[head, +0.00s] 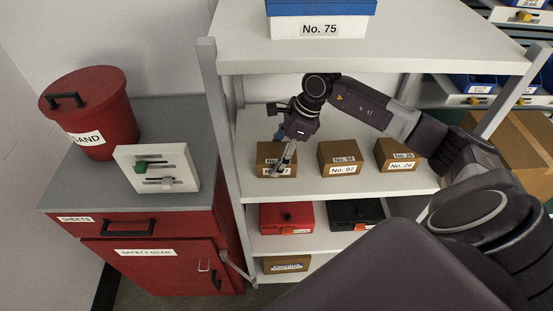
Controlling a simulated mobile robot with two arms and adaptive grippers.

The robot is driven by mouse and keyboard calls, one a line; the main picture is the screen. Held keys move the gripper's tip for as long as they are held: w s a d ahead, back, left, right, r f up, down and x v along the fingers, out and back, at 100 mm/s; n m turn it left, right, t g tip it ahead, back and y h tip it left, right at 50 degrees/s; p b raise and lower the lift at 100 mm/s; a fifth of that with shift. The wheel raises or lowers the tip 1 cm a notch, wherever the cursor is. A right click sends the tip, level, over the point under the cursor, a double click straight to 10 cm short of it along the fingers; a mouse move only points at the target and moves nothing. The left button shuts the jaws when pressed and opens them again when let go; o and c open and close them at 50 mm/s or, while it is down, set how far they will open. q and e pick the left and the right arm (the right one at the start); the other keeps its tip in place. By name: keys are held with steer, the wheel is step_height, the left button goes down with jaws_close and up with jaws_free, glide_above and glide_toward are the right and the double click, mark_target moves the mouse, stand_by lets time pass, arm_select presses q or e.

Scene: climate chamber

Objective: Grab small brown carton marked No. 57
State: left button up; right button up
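A small brown carton (264,153) stands at the left of the middle shelf; its front label is partly covered by my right gripper, so I cannot read its full number. My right gripper (284,165) reaches down in front of this carton, fingers over its right part. I cannot tell whether the fingers touch it or how far apart they are. To the right stand a brown carton marked No. 92 (338,154) and one marked No. 26 (392,152). I can read no label No. 57. My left gripper is not in view.
The upper shelf (420,40) holds a blue and white box marked No. 75 (318,22). Grey rack posts (218,130) flank the shelves. Below are a red case (288,219) and a black case (356,212). A red cabinet (150,265) with a sand bucket (95,115) stands left.

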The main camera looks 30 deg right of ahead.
steer(key=c, duration=0.9)
steer(key=shift+c, duration=0.2)
